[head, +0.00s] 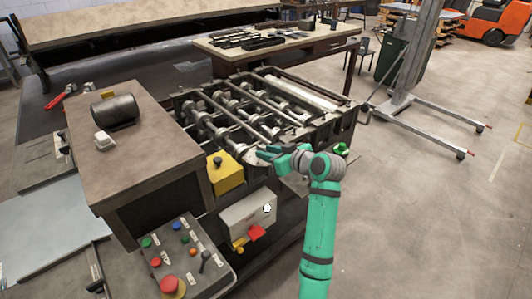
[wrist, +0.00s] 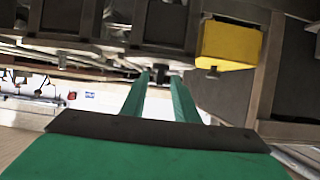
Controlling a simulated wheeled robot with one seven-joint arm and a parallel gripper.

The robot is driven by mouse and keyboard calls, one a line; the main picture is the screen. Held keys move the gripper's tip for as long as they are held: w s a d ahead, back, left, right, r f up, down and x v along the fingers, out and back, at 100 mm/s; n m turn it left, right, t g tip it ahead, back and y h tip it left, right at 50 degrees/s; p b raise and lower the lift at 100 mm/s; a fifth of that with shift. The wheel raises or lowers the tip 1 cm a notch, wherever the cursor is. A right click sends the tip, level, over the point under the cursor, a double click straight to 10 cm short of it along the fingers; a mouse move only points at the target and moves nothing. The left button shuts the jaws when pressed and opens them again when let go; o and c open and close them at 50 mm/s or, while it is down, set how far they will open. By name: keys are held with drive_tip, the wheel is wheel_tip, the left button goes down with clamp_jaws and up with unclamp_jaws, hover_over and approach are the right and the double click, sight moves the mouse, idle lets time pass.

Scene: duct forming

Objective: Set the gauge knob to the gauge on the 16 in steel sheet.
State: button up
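My gripper (head: 264,152) is at the near right side of the roll-forming machine (head: 240,118), by a pale round plate on its edge. In the wrist view my gripper (wrist: 159,78) has its two green fingers apart. A small dark knob-like part (wrist: 160,73) shows between or just beyond the tips; contact cannot be told. I cannot tell for sure whether this is the gauge knob, and no gauge setting is readable. A flat pale grey sheet (head: 45,225) lies at the left; no size or gauge mark on it is readable.
A yellow box (head: 226,175) with a black knob is near my gripper; a yellow box (wrist: 230,45) shows in the wrist view. A grey box (head: 246,213) and button panel (head: 190,262) stand in front. A brown-topped cabinet (head: 140,150) is left. Floor is open at right.

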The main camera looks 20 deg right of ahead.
drive_tip(key=v, duration=0.9)
drive_tip(key=shift+s, duration=0.35)
drive_tip(key=shift+d, duration=0.1)
drive_tip(key=shift+d, duration=0.1)
